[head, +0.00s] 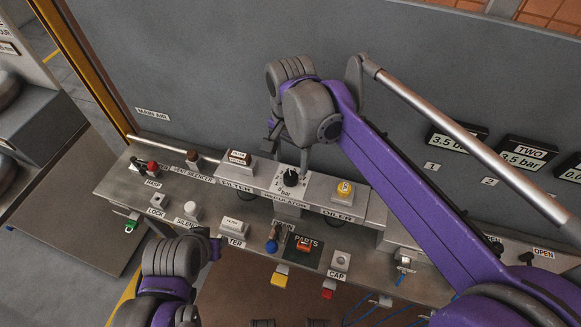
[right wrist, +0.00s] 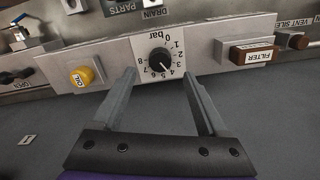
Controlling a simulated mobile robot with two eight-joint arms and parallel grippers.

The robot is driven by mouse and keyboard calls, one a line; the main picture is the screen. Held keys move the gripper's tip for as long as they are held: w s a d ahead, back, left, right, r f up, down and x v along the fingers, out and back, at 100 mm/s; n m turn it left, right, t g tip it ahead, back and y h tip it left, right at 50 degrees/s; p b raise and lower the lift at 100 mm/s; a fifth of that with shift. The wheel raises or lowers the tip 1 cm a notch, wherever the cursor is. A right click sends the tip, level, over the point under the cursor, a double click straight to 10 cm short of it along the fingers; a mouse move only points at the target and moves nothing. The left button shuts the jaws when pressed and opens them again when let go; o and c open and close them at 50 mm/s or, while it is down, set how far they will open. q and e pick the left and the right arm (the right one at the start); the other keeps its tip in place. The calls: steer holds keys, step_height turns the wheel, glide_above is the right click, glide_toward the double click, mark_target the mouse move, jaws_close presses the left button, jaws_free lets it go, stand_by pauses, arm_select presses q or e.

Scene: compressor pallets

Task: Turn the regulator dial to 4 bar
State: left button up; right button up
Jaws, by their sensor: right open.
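The regulator dial (head: 290,175) is a round black knob on a white scale plate, set in the grey block labelled REGULATOR. In the right wrist view the dial (right wrist: 160,60) shows a scale from 0 to 8 bar. Its white pointer mark aims to the lower right, around the 4 and 5; I cannot tell exactly which. My right gripper (head: 287,158) is open at the dial; in the right wrist view its fingertips (right wrist: 158,74) stand on either side of the knob with gaps. My left gripper (head: 212,247) is at the lower left, partly hidden, its jaws unclear.
Beside the dial are the brown FILTER knob (right wrist: 251,53) and the yellow OILER knob (right wrist: 82,77). A PARTS tray (head: 304,245) and a CAP block (head: 340,261) sit in front. Displays at the right, including TWO (head: 525,152), read 3.5 bar. A grey panel rises behind.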

mark_target(290, 176)
arm_select(q)
steer(key=shift+w+r, duration=0.1)
steer(key=shift+r, duration=0.1)
arm_select(e)
step_height(290, 176, up, 5)
steer(key=shift+r, duration=0.1)
stand_by(0.4)
